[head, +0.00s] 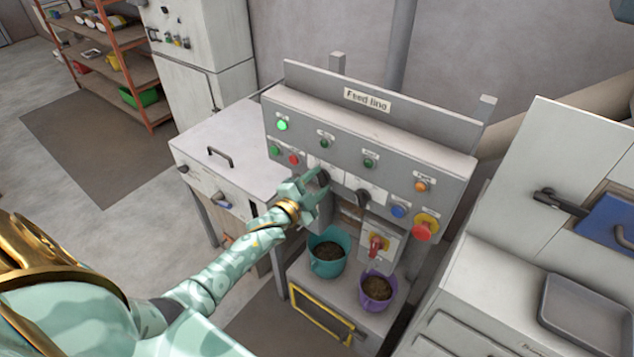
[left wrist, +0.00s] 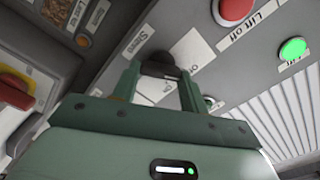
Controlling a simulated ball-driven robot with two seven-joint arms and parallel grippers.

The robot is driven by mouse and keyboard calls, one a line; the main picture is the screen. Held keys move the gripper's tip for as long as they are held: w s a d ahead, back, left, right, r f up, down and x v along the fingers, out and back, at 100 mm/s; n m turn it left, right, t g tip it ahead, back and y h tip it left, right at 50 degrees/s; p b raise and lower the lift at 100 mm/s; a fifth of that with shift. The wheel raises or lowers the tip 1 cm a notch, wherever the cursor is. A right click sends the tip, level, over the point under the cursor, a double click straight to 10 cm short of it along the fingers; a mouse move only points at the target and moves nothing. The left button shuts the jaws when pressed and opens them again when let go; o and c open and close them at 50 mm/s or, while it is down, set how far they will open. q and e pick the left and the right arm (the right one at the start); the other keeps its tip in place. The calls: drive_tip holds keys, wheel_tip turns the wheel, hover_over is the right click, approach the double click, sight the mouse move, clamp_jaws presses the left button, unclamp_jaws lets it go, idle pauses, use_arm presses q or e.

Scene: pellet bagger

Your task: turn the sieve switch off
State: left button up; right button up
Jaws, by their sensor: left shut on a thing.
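The grey control panel headed "Feed line" (head: 367,100) stands in the middle of the head view. A black rotary switch (head: 322,176) sits on its lower row; it also shows in the left wrist view (left wrist: 165,69), beside a label (left wrist: 137,42) that seems to read "Sieve". My left gripper (head: 317,184) is at this switch, shut on its knob, with one finger on each side in the left wrist view (left wrist: 160,88). The fingers partly hide the knob, and I cannot tell which way it points. My right gripper is not in view.
A second black knob (head: 363,197), a blue button (head: 398,211) and a red mushroom button (head: 423,228) lie to the right. A red-handled switch (head: 377,245) is below. A teal bucket (head: 328,268) and a purple bucket (head: 376,303) stand under the panel.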

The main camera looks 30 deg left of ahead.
use_arm(q)
drive_tip(key=o, duration=1)
drive_tip(key=s, duration=0.5)
drive_tip(key=s+a, duration=0.1)
drive_tip(key=s, duration=0.5)
drive_tip(key=s+b, duration=0.1)
drive_tip(key=s, duration=0.4)
drive_tip(key=shift+s+a, duration=0.15)
drive_tip(key=shift+s, duration=0.05)
